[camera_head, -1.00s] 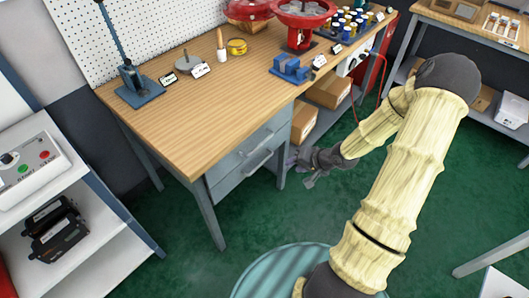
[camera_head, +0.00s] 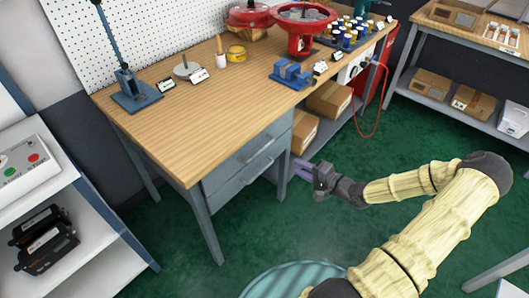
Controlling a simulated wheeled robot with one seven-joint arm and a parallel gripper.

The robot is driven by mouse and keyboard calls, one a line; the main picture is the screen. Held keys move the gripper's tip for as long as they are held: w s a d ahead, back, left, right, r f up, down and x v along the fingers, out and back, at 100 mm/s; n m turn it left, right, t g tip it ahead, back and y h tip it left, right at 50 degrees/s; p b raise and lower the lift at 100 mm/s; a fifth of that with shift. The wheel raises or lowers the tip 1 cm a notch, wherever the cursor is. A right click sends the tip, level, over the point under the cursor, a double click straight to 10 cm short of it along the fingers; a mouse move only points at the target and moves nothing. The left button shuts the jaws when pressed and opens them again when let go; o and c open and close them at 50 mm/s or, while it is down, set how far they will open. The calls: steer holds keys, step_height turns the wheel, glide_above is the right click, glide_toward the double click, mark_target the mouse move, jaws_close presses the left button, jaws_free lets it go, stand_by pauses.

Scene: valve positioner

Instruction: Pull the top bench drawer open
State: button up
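The grey bench drawer unit is under the wooden top. The top drawer (camera_head: 236,160) looks shut, with a bar handle (camera_head: 258,150) across its front. A lower drawer (camera_head: 242,188) with a similar handle sits beneath it and also looks shut. My gripper (camera_head: 301,169) is to the right of the drawers, near the bench's front right leg and apart from both handles. Its purple fingers point left toward the bench with a gap between them, and nothing shows in the gap.
The wooden bench top (camera_head: 200,125) carries a blue lever press (camera_head: 133,90), a blue vise (camera_head: 290,74) and a red valve (camera_head: 303,30). Cardboard boxes (camera_head: 328,100) sit on the shelf right of the drawers. A red cable (camera_head: 375,110) hangs at the bench's right end. Green floor before the drawers is clear.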

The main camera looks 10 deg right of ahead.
steer(key=x, duration=1.6)
steer(key=shift+w+a, duration=0.25)
steer(key=shift+w, duration=0.1)
jaws_close()
